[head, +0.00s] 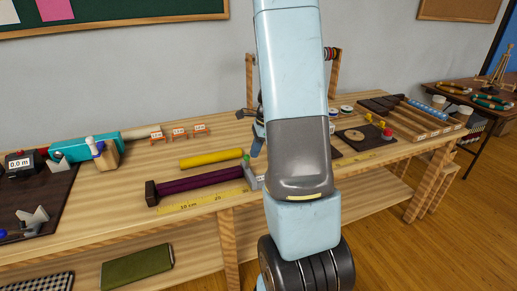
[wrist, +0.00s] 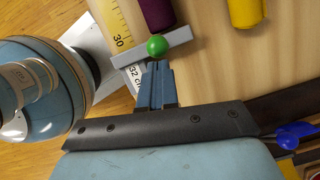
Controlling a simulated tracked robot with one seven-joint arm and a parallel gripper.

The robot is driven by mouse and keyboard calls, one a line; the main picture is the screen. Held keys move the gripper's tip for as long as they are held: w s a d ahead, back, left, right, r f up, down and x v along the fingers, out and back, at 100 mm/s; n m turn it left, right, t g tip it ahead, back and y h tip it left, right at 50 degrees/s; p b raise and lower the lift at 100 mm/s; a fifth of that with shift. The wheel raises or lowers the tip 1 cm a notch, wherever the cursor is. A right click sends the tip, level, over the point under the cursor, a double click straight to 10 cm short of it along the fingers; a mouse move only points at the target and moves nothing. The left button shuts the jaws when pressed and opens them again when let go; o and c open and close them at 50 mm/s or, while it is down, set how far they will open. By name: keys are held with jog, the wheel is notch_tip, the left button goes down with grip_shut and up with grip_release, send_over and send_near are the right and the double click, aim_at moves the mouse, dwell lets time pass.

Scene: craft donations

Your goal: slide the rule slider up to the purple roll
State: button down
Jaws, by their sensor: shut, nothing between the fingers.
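The purple roll (head: 200,183) lies along the yellow rule (head: 190,204) on the bench, with a dark end block (head: 151,193) at its left end. The grey rule slider (head: 250,176) with a green knob (wrist: 157,46) stands at the roll's right end. In the wrist view the slider's bar (wrist: 180,37) is right by the end of the purple roll (wrist: 157,12); I cannot tell whether they touch. A label (wrist: 136,75) reads 32 cm. My gripper (wrist: 157,64) is shut and empty, its tips close behind the knob, on the side away from the roll.
A yellow roll (head: 211,159) lies behind the purple one. A teal tool (head: 85,146), small tags (head: 179,132) and a 0,0 m display (head: 20,163) are at left. Trays and boards (head: 410,120) stand at right. My arm hides the bench middle.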

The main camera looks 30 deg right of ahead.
jog(key=shift+s+a, duration=0.1)
jog(key=shift+a, duration=0.05)
jog(key=s+d+r, duration=0.2)
jog(key=d+r, duration=0.4)
jog(key=r, duration=0.4)
jog(key=shift+s+d+r, duration=0.15)
jog(key=shift+s+d, duration=0.1)
jog(key=shift+s, duration=0.05)
jog(key=shift+a, duration=0.1)
